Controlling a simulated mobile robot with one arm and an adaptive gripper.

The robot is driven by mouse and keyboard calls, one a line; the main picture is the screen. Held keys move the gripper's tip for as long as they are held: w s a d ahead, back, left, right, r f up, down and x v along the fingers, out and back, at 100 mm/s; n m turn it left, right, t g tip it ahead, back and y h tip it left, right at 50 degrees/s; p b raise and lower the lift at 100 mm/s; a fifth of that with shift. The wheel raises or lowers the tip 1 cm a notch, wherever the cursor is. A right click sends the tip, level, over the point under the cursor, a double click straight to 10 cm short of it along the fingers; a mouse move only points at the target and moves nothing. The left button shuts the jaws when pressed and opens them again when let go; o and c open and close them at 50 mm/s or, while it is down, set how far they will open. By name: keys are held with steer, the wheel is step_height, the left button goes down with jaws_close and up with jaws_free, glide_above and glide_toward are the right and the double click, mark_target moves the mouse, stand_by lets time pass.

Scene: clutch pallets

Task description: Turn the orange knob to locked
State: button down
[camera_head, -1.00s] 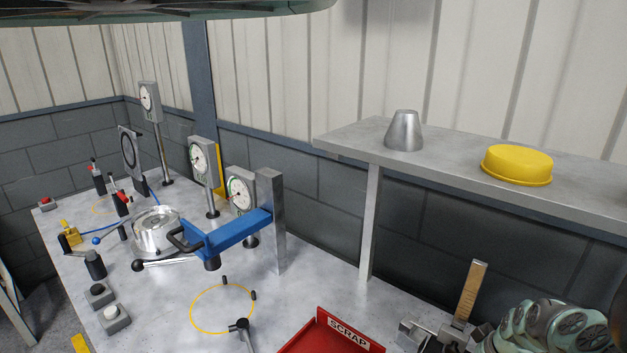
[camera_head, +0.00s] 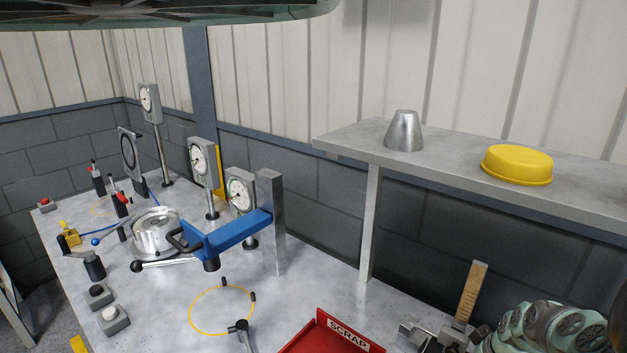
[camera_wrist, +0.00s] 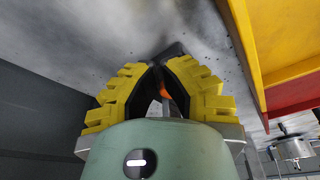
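In the wrist view, a small patch of orange (camera_wrist: 165,92) shows between the dark inner pads of my gripper (camera_wrist: 161,68); it looks like part of the orange knob. The yellow fingers lean in towards each other and their tips are close together. I cannot tell whether they press on the orange part or only stand around it. A dark piece (camera_wrist: 173,50) lies just beyond the tips, against a grey surface. The knob's pointer and any locked marking are hidden. In the head view neither the knob nor my gripper's fingers can be made out.
In the head view, a red scrap tray (camera_head: 318,340) stands at the bench's front. A grey shelf (camera_head: 450,165) above holds a metal cone (camera_head: 404,131) and a yellow cap (camera_head: 517,165). A blue arm fixture (camera_head: 230,232) and several dial gauges (camera_head: 204,161) stand left. The wrist view shows a yellow-red edge (camera_wrist: 285,75) at right.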

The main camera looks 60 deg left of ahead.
steer(key=shift+s+a+p, duration=0.2)
steer(key=shift+s+p, duration=0.05)
steer(key=shift+s, duration=0.25)
steer(key=shift+s+a+p, duration=0.2)
steer(key=shift+s, duration=0.3)
stand_by(0.3)
